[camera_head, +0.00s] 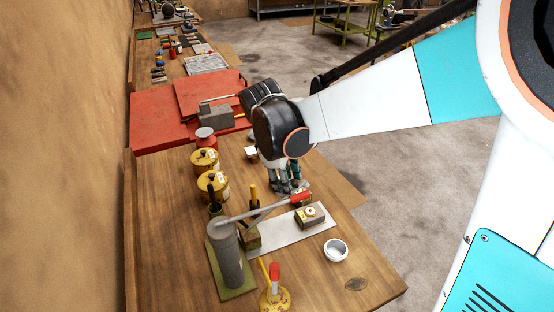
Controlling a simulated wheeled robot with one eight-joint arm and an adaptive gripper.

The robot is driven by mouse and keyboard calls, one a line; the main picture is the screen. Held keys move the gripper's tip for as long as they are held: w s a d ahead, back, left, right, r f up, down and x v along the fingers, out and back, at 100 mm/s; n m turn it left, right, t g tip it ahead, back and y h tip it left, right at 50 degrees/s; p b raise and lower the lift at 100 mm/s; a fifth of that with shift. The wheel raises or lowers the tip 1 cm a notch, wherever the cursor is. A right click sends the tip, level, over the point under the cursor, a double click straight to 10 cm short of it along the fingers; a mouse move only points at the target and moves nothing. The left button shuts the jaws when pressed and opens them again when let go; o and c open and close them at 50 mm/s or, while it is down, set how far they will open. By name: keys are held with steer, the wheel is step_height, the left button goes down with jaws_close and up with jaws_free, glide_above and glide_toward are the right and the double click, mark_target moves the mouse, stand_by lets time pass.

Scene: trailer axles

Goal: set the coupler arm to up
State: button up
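A long pale lever arm (262,211) with a red grip (300,198) runs from the top of a dark grey cylinder (226,258) on a green base plate. It looks like the coupler arm, but I cannot be sure. It slopes gently up to the right, above a light plate. My gripper (288,186) points down just behind the red grip. A gap between it and the grip cannot be judged. Its fingers are small and partly hidden by my wrist, so their opening is unclear.
Two yellow canisters (212,185) stand left of my gripper. A white cup (336,250) and a yellow base with a red-tipped lever (275,297) stand near the front. A small box (310,216) lies on the light plate. A grey block (214,118) sits on red sheeting (150,125).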

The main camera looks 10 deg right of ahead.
step_height(320, 180, up, 10)
steer(key=shift+s, duration=0.15)
stand_by(0.3)
steer(key=s+d+r+m+t+y, duration=0.1)
steer(key=s+d+m+t+y, duration=0.2)
steer(key=s, duration=0.5)
steer(key=s+d+f+m+t+b, duration=0.2)
steer(key=s+f+m+t+b, duration=0.1)
steer(key=s+f+m, duration=0.4)
steer(key=shift+d+f+m+t+b, duration=0.2)
steer(key=shift+f+m+t+b, duration=0.15)
steer(key=shift+m+b, duration=0.35)
steer(key=shift+s+r, duration=0.1)
steer(key=shift+s, duration=0.1)
steer(key=shift+w, duration=0.15)
stand_by(1.2)
